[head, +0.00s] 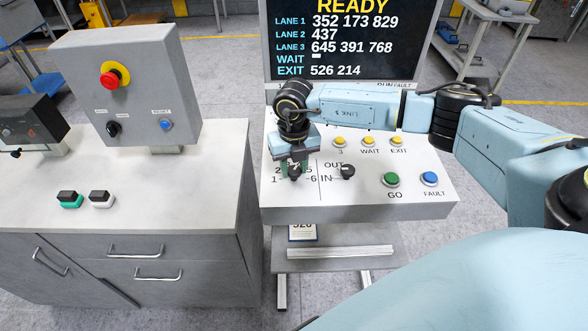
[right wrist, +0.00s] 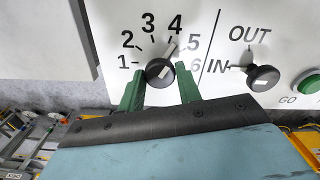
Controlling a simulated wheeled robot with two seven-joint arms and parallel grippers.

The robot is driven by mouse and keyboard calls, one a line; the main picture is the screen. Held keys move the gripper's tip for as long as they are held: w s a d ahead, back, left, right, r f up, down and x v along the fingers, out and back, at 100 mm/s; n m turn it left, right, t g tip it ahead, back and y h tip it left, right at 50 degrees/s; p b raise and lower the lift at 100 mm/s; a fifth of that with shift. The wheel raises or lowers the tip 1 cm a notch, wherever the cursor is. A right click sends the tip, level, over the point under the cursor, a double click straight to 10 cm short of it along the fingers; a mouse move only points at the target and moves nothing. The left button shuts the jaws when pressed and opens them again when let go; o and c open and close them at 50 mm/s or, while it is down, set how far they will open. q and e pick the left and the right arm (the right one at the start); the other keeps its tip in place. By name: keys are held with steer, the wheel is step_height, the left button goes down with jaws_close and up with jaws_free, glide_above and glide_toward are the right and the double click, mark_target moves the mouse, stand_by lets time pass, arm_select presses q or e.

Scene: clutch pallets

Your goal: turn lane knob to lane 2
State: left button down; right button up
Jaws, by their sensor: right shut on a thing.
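The lane knob (right wrist: 160,73) is a round black dial with a small white mark, ringed by the numbers 1 to 6 on the white panel. Its pointer seems to aim near 4; I cannot tell exactly. My right gripper (right wrist: 160,88) has its green fingers on both sides of the knob and is shut on it. In the head view the right gripper (head: 294,168) reaches down onto the panel and mostly hides the lane knob. My left gripper is not in view.
An IN/OUT knob (right wrist: 263,77) stands right of the lane knob, its pointer toward IN. Yellow buttons, a green GO button (head: 391,180) and a blue FAULT button (head: 430,178) share the panel. A display (head: 345,45) reads READY. A grey cabinet (head: 150,225) stands left.

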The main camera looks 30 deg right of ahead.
mark_target(294, 170)
steer(key=n+b, duration=0.2)
steer(key=n, duration=0.1)
steer(key=shift+n, duration=0.4)
steer(key=n+b, duration=0.2)
steer(key=n, duration=0.2)
steer(key=shift+w+n, duration=0.1)
steer(key=shift+n, duration=0.2)
steer(key=n+b, duration=0.3)
steer(key=n, duration=0.1)
steer(key=shift+r+n+b, duration=0.1)
steer(key=shift+n+b, duration=0.9)
steer(key=shift+n, duration=1)
steer(key=o, duration=1)
step_height(294, 170, up, 13)
steer(key=shift+r, duration=0.2)
